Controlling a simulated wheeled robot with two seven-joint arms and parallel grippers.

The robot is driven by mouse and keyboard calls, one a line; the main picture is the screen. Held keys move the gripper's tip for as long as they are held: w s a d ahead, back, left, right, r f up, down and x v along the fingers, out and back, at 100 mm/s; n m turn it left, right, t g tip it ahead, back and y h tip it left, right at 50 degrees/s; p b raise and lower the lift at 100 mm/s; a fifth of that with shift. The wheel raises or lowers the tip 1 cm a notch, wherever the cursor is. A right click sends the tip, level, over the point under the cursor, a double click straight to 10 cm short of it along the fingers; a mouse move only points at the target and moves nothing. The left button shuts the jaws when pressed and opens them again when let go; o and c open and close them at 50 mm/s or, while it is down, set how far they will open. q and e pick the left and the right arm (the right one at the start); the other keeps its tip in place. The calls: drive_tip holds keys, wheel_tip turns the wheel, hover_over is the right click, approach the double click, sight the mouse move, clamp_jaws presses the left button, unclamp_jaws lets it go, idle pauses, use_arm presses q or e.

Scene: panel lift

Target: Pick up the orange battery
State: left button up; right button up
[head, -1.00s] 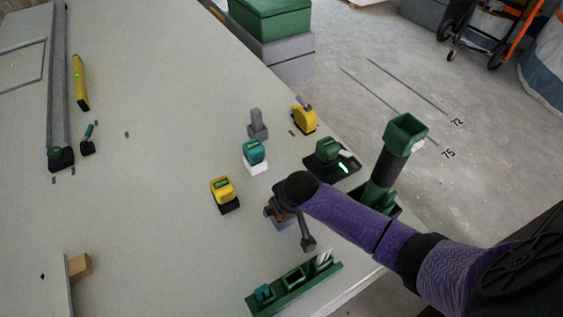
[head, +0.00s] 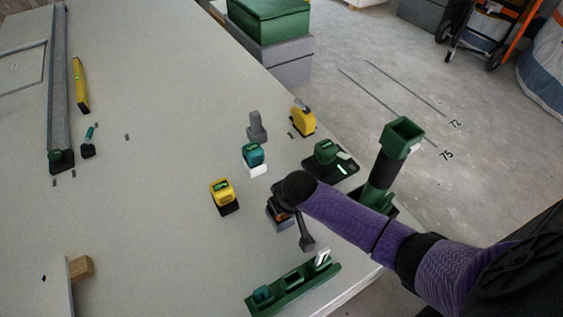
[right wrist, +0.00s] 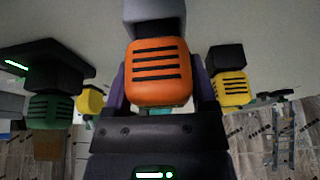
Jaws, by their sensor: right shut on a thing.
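The orange battery (right wrist: 159,75) is large in the middle of the right wrist view, with dark slots on its face and a black and grey part above it. My right gripper (right wrist: 160,92) is shut on it, one purple finger on each side. In the head view, my purple right arm reaches in from the right, and its wrist covers most of the gripper and the battery. Only a small orange patch of the battery (head: 284,216) shows under the wrist. My left gripper is not in view.
Close by stand a yellow battery (head: 222,192), a teal battery (head: 253,154) and a green battery on a charger (head: 327,151). A green rack (head: 292,289) lies at the table's near edge.

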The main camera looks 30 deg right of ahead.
wheel_tip(320, 180, up, 4)
drive_tip(key=p, duration=0.3)
drive_tip(key=shift+r, duration=0.2)
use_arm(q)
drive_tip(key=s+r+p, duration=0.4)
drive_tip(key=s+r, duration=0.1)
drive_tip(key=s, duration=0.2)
use_arm(e)
wheel_tip(320, 180, up, 5)
drive_tip(key=shift+f, duration=0.1)
